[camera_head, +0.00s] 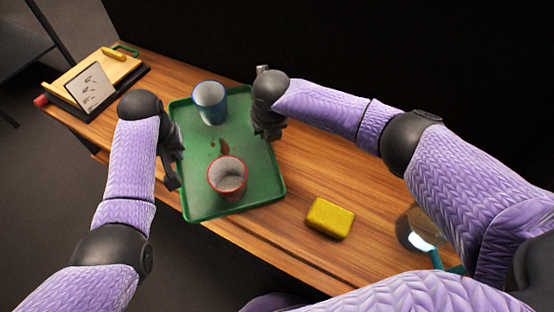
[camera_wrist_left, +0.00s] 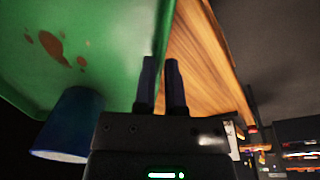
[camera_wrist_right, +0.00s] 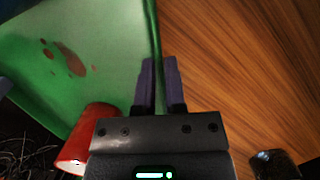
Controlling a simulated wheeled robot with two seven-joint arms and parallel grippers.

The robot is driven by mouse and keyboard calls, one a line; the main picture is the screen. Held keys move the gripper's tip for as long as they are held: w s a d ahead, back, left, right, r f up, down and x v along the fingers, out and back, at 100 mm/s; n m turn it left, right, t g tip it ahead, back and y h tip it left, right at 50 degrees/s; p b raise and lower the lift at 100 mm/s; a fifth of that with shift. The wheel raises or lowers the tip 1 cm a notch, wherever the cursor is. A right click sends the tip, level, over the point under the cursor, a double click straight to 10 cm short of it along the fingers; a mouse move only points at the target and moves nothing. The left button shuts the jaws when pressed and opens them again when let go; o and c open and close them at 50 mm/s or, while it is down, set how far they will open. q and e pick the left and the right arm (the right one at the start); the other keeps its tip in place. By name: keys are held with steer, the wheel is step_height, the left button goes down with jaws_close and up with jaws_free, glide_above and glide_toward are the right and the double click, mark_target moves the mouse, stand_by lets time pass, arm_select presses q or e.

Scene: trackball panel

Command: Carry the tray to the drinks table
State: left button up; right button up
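The green tray (camera_head: 262,170) is at the wooden table, its left side near the table's edge; I cannot tell if it is lifted. A blue cup (camera_head: 209,103) stands on its far part and a red-rimmed cup (camera_head: 228,180) on its near part, with brown stains between. My left gripper (camera_head: 170,182) is at the tray's left rim. In the left wrist view its fingers (camera_wrist_left: 162,85) are close together with the rim between them. My right gripper (camera_head: 268,130) is at the opposite rim. In the right wrist view its fingers (camera_wrist_right: 160,85) are close on the rim.
A yellow block (camera_head: 330,218) lies on the table right of the tray. A round glass-like item (camera_head: 410,230) is partly hidden by my right arm. A dark stand with a card (camera_head: 90,88) and a wooden board (camera_head: 118,70) are at the far left. Bare wood (camera_head: 285,235) lies near the tray.

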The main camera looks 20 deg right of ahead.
arm_select(q)
steer(key=o, duration=0.3)
arm_select(e)
steer(key=o, duration=0.3)
arm_select(q)
steer(key=r, duration=0.4)
steer(key=s+r, duration=0.1)
steer(key=r, duration=0.1)
steer(key=shift+r, duration=0.35)
steer(key=shift+s+r, duration=0.1)
steer(key=shift+r, duration=0.15)
arm_select(e)
steer(key=shift+r, duration=0.2)
steer(key=v, duration=1.1)
steer(key=shift+r, duration=0.3)
arm_select(q)
steer(key=shift+s, duration=0.1)
arm_select(e)
steer(key=shift+s, duration=0.2)
